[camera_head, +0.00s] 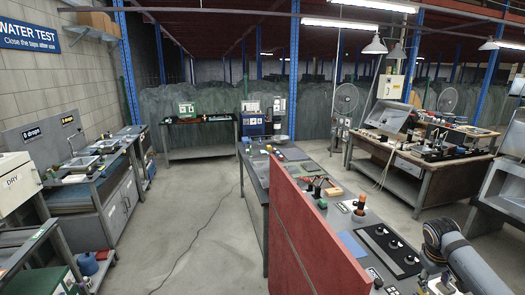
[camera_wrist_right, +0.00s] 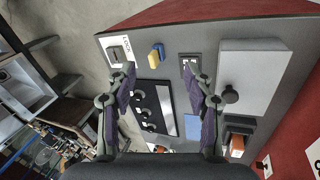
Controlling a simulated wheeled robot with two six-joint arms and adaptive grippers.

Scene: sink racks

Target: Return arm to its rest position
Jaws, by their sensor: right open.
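My right arm (camera_head: 462,255) comes in at the lower right of the head view, bent over the near end of the workbench (camera_head: 340,222). In the right wrist view my right gripper (camera_wrist_right: 158,68) is open, its two purple-padded fingers wide apart with nothing held between them. It hangs over the bench top. A black panel with several round knobs (camera_wrist_right: 156,108) lies below and between the fingers. A small yellow and blue object (camera_wrist_right: 157,53) stands on the bench past the fingertips. My left gripper is not in view.
A red partition (camera_head: 312,232) runs along the bench's left side. In the wrist view a grey box (camera_wrist_right: 248,78) is to the right. Open floor (camera_head: 205,215) lies left of the bench.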

